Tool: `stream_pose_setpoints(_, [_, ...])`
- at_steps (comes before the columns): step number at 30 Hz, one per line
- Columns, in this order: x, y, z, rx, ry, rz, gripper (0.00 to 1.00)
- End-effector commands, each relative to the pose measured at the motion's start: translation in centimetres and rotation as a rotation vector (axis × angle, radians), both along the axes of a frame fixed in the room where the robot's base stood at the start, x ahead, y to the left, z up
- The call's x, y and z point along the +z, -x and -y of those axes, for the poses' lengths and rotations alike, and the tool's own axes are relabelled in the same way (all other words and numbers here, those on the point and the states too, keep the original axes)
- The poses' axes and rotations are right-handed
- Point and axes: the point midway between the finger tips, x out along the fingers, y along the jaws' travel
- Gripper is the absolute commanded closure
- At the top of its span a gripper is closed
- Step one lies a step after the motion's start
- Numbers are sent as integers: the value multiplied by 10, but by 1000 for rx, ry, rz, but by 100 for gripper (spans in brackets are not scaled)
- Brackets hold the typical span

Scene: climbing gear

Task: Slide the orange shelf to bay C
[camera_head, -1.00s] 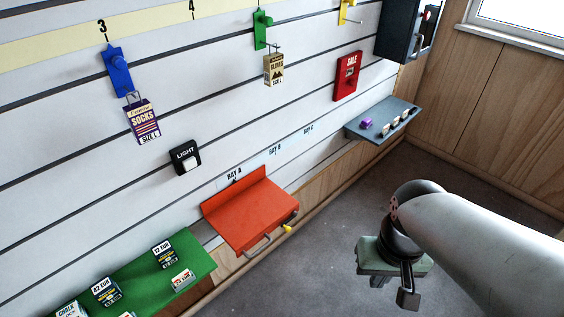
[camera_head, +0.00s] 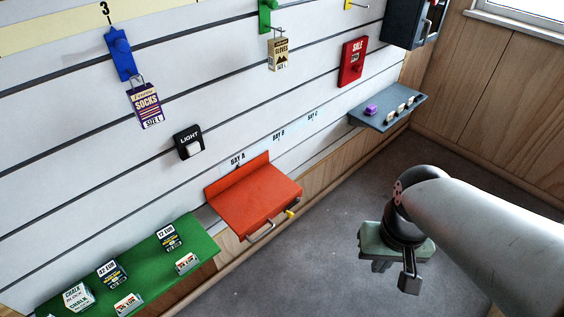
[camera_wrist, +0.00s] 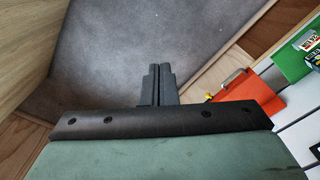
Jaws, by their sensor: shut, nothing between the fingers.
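The orange shelf (camera_head: 250,205) is mounted on the slatted wall under the label BAY A (camera_head: 238,159). It has a raised back, a metal handle (camera_head: 261,232) on its front edge and a small yellow piece (camera_head: 290,214) near its front right corner. The label BAY C (camera_head: 313,115) is further right along the wall, past BAY B (camera_head: 278,135). My gripper (camera_head: 382,266) is over the floor, right of the shelf and apart from it. In the wrist view my gripper (camera_wrist: 158,70) is shut and empty, and the orange shelf (camera_wrist: 245,92) shows at the right.
A green shelf (camera_head: 135,270) with boxes and price cards is left of the orange one. A grey-blue shelf (camera_head: 388,112) with small items is right of BAY C. Socks (camera_head: 146,105), gloves (camera_head: 279,53) and a light switch (camera_head: 188,142) are above. The grey floor is clear.

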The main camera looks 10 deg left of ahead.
Motion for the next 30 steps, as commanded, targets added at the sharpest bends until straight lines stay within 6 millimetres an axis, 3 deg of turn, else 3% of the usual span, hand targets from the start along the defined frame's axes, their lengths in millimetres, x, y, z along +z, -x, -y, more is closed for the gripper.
stream_pose_setpoints(4, [0, 0, 0, 0, 0, 0, 100])
stream_pose_setpoints(8, [-5, -7, -4, -14, -6, 2, 68])
stream_pose_setpoints(11, [-22, -36, -22, -77, -32, 5, 68])
stream_pose_setpoints(14, [-50, -83, -60, -199, -72, 8, 68])
stream_pose_setpoints(18, [-97, -150, -134, -407, -120, 13, 68])
stream_pose_setpoints(21, [-129, -181, -187, -536, -142, 17, 68])
stream_pose_setpoints(25, [-156, -202, -237, -648, -163, 25, 68])
stream_pose_setpoints(30, [-168, -210, -260, -705, -174, 29, 68])
